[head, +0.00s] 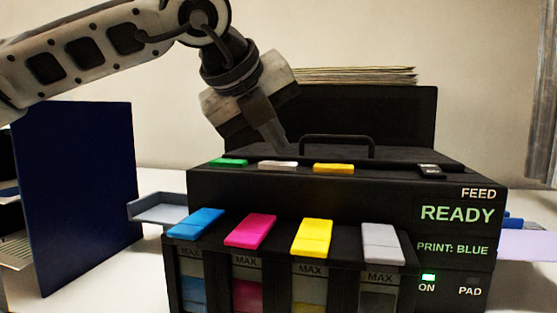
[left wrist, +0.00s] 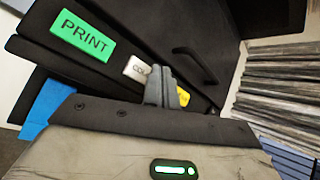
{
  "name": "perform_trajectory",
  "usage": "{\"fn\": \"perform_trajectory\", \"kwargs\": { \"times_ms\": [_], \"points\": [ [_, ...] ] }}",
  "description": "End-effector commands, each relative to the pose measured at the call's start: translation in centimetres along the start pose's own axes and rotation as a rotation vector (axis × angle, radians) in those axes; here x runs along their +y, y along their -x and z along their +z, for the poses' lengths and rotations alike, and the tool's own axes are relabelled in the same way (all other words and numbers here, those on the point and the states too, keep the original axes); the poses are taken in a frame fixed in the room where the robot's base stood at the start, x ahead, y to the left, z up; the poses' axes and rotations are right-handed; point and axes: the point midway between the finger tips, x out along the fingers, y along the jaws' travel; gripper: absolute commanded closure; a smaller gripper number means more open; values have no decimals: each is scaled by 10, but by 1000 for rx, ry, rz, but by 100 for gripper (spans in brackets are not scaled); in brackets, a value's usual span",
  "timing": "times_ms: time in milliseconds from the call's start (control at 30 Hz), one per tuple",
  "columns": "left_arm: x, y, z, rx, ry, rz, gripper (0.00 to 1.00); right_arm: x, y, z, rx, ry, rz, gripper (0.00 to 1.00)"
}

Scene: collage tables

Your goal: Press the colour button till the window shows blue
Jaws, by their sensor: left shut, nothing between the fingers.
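A black printer (head: 340,190) stands on the table, and its window (head: 452,249) reads "PRINT: BLUE" in green letters. The colour button (head: 278,165) is a pale grey key on the printer's top edge, between a green button (head: 228,162) and a yellow button (head: 333,168). In the left wrist view the colour button (left wrist: 137,68) shows part of its lettering. The green one reads "PRINT" (left wrist: 82,35). My left gripper (head: 280,146) is shut and empty, its tips just above and behind the colour button; contact cannot be told. My right gripper is out of view.
Blue, magenta, yellow and grey tank lids (head: 312,237) line the printer's front. A carry handle (head: 337,138) rises behind the buttons. A paper stack (head: 355,75) lies at the back. A dark blue panel (head: 75,190) stands at left, near a grey side tray (head: 165,208).

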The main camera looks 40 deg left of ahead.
Motion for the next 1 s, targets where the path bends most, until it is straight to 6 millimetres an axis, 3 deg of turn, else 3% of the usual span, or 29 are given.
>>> {"fn": "perform_trajectory", "kwargs": {
  "times_ms": [267, 700, 1000],
  "points": [
    [-3, 4, 3, -1, 0, 0, 100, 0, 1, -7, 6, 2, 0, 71],
    [-25, 34, 24, -1, 0, 0, 100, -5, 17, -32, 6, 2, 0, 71],
    [-25, 35, 25, 0, -1, -1, 100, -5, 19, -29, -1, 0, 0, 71]
  ]
}}
